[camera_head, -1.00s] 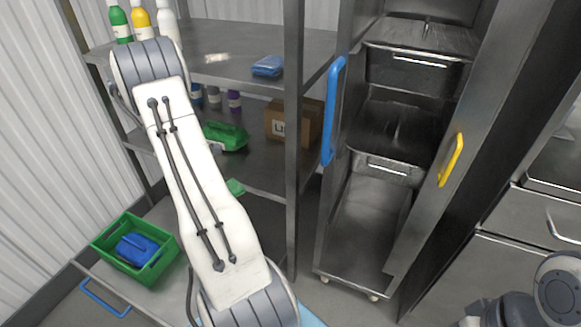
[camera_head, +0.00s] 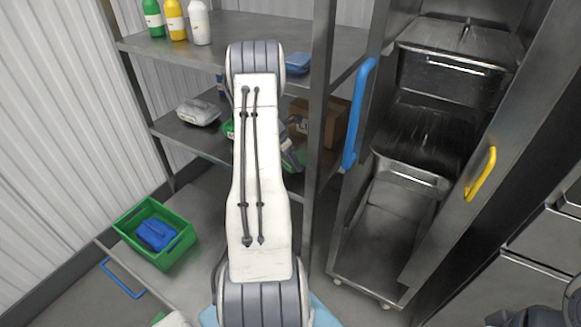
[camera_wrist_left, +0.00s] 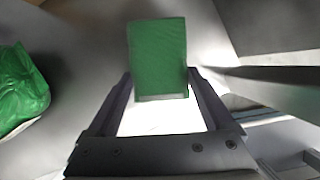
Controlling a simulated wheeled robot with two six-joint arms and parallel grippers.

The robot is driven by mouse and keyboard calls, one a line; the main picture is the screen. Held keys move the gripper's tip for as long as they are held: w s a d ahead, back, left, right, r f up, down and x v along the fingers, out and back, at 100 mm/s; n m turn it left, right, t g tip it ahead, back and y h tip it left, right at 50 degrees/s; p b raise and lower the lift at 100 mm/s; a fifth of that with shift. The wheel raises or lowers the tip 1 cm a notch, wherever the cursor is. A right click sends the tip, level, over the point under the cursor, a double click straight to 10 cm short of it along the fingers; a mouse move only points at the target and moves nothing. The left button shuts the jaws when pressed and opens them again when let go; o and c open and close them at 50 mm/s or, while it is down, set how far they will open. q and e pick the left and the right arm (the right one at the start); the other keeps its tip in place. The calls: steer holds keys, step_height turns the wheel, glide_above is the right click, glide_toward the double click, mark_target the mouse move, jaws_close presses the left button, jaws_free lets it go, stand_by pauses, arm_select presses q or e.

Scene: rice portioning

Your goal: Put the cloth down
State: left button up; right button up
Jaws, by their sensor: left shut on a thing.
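The green cloth (camera_wrist_left: 157,52) shows in the left wrist view as a small flat rectangle. My left gripper (camera_wrist_left: 160,88) is shut on its near end, and the cloth sticks out beyond the fingertips. In the head view my white left arm reaches up and covers most of the gripper and cloth. A dark, partly green shape just right of the arm, in front of the lower shelf, is too unclear to name. The right gripper is not in view; only dark parts of my right arm show at the bottom right.
The steel shelf unit (camera_head: 265,28) has bottles (camera_head: 175,18) and a blue pack (camera_head: 297,62) on top. A whitish pack (camera_head: 198,112) and a cardboard box (camera_head: 335,118) are lower. A green crate (camera_head: 180,252) holds a blue item. A steel cabinet (camera_head: 440,225) stands open right.

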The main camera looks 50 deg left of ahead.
arm_select(q)
steer(key=shift+w+f+b, duration=0.1)
steer(key=shift+f+b, duration=0.45)
steer(key=shift+f, duration=1.2)
steer(key=shift+f, duration=0.1)
steer(key=o, duration=1.1)
steer(key=shift+c, duration=0.2)
steer(key=p+v, duration=0.2)
steer(key=v, duration=1)
steer(key=shift+p, duration=0.3)
